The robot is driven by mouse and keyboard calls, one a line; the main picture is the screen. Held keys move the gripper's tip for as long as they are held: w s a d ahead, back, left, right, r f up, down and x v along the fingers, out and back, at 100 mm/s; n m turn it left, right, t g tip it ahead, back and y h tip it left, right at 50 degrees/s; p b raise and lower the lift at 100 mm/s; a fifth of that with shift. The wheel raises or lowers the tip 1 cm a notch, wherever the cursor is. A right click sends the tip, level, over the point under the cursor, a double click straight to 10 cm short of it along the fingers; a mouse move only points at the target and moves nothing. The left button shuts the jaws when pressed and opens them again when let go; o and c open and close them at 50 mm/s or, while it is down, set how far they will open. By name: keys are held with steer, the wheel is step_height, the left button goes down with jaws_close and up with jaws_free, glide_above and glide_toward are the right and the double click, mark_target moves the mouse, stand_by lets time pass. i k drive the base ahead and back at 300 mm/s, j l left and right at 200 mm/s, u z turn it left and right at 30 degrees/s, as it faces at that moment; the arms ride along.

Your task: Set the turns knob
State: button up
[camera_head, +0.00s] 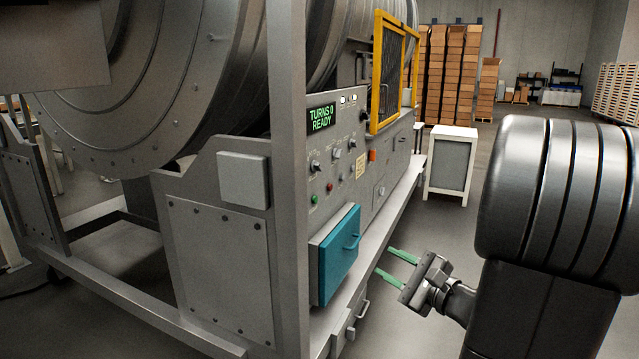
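The control panel (345,150) is on the side of the candy drum machine. Its green display (321,116) reads "TURNS 0 READY". Below the display are small dark knobs, one at the left (315,166) and another farther right (351,142). Their labels are too small to read, so I cannot tell which is the turns knob. My gripper (384,261) is low in front of the machine, below and to the right of the panel, apart from the knobs. Its two green fingers are spread, with nothing visible between them.
A teal door with a handle (339,254) juts out below the panel. A yellow-framed guard (388,72) stands out above it. A green button (313,199) and a red button (330,187) sit under the knobs. A white-topped stand (453,134) is behind; the floor at right is open.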

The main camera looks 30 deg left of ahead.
mark_target(314, 166)
steer(key=i+u, duration=0.2)
steer(key=i, duration=0.3)
steer(key=i+u, duration=0.25)
steer(key=i, duration=0.25)
steer(key=i+l+u, duration=0.2)
steer(key=i, duration=0.35)
steer(key=i+l+u, duration=0.1)
steer(key=i+u, duration=0.15)
steer(key=i, duration=0.25)
